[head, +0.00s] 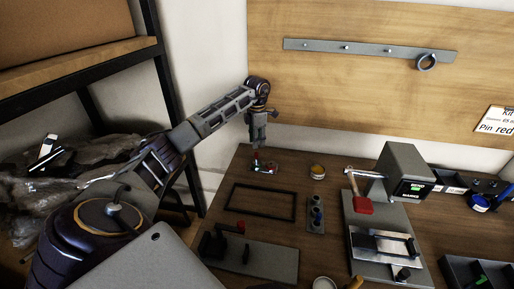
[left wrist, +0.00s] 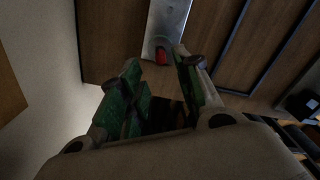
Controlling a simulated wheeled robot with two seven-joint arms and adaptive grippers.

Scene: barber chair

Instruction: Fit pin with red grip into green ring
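My left gripper (head: 258,145) hangs, fingers down, over the back left corner of the table. In the left wrist view its two green-padded fingers (left wrist: 160,75) stand apart with nothing seen between them. Just below it, a small fixture (head: 264,167) with red and green bits lies on the table. In the left wrist view a pale metal plate (left wrist: 168,18) carries a red piece (left wrist: 161,55) just beyond the fingertips. This may be the pin's red grip, but I cannot tell for sure. I cannot make out the green ring clearly. My right gripper is not in view.
A black rectangular frame (head: 262,202) lies in front of the fixture. A grey plate with a red-tipped lever (head: 240,228) is nearer. A shelf (head: 80,70) stands left.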

